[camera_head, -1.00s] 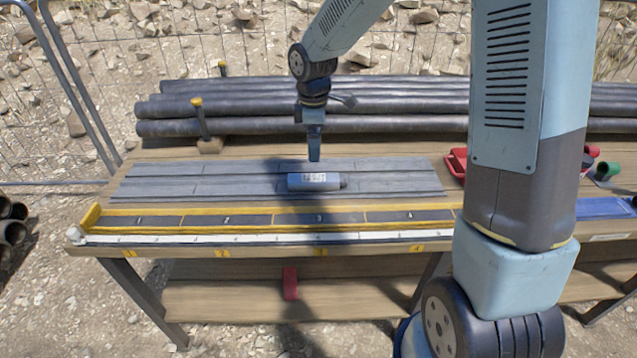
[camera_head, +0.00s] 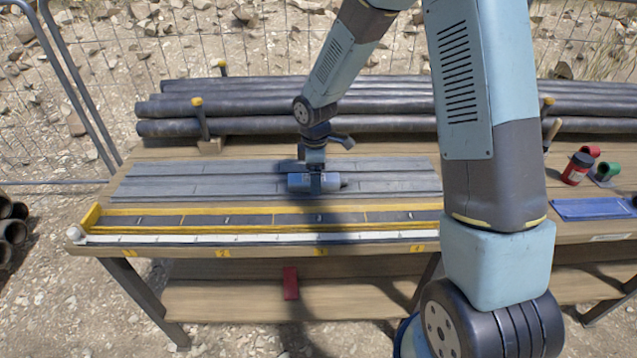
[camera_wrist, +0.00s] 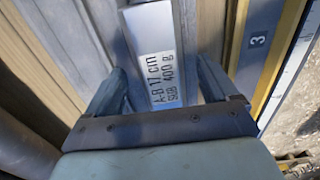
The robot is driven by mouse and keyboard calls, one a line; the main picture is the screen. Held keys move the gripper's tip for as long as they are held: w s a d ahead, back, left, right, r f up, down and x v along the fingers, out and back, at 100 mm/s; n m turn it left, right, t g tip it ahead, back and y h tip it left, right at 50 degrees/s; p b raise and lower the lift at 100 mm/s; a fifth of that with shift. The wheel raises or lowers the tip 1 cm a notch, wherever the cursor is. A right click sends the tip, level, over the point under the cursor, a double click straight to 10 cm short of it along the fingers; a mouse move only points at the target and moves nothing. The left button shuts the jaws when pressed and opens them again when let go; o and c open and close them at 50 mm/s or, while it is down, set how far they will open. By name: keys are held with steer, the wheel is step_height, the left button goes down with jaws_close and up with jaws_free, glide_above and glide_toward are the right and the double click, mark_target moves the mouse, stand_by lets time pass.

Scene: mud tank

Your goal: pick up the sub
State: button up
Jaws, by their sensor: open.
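The sub (camera_head: 300,183) is a short grey-blue cylinder with a dark end on its right. It lies on its side on the grey slatted rack on the workbench. My gripper (camera_head: 315,183) is down at the sub, seen from above. In the wrist view my gripper (camera_wrist: 160,85) is open, with one finger on each side of the sub. Small gaps seem to show between the fingers and the sub; contact cannot be told.
The grey slatted rack (camera_head: 180,182) lies under the sub. In front is a yellow-edged tray (camera_head: 175,220) with numbered bays. Dark long pipes (camera_head: 250,106) lie behind, with a yellow-topped post (camera_head: 201,118). A red jar (camera_head: 577,168) and blue tray (camera_head: 590,209) are at the right.

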steer(key=shift+f, duration=0.15)
steer(key=c, duration=1.5)
